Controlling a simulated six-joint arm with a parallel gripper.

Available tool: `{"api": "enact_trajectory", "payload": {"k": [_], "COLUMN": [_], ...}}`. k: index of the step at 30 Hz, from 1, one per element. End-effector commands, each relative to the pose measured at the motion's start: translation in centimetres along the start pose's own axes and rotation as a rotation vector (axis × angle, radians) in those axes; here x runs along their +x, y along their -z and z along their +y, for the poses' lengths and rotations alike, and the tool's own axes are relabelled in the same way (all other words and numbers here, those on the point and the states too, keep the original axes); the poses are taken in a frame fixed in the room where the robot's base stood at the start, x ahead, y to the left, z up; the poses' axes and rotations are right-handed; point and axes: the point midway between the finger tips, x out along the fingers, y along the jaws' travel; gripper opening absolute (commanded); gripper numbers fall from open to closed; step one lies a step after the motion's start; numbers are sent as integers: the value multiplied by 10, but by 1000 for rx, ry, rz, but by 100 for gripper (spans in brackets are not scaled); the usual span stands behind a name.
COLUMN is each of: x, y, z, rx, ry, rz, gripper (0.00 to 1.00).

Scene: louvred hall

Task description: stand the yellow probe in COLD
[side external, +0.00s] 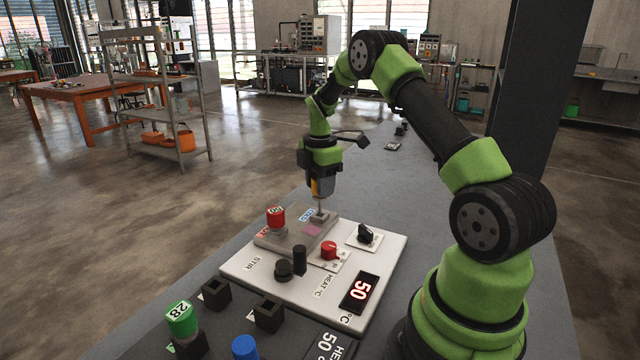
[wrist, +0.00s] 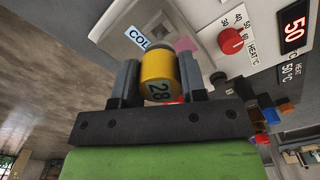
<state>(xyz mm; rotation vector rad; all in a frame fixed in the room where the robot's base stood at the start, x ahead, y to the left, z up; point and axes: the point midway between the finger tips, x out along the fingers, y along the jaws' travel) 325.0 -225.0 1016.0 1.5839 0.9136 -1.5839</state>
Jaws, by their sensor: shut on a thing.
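The yellow probe (side external: 315,188) hangs upright under my gripper (side external: 322,190), its thin shaft pointing down. In the wrist view its yellow cap (wrist: 158,75), marked 28, sits between the two dark fingers of my gripper (wrist: 154,82), which are shut on it. The blue COLD label (side external: 306,214) lies on the grey raised block (side external: 285,240), and also shows in the wrist view (wrist: 137,36). The shaft's lower end meets a small grey socket beside that label; I cannot tell how deep it is in. The red probe (side external: 276,215) stands at the block's other end.
The white panel (side external: 240,268) carries black knobs (side external: 284,270), a red heat knob (side external: 329,250) and a display (side external: 360,292) reading 50. A green probe (side external: 181,318) and a blue probe (side external: 245,347) are in front, near empty black holders (side external: 216,293). The bench behind is mostly clear.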

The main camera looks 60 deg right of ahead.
Motion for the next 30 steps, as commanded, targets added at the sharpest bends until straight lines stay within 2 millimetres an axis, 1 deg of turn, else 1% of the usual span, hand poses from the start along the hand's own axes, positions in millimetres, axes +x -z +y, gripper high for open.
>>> {"api": "enact_trajectory", "payload": {"k": [7, 30], "x": [3, 30], "y": [0, 0], "z": [0, 0], "rx": [0, 0], "ry": [1, 1], "rz": [0, 0], "gripper": [0, 0]}}
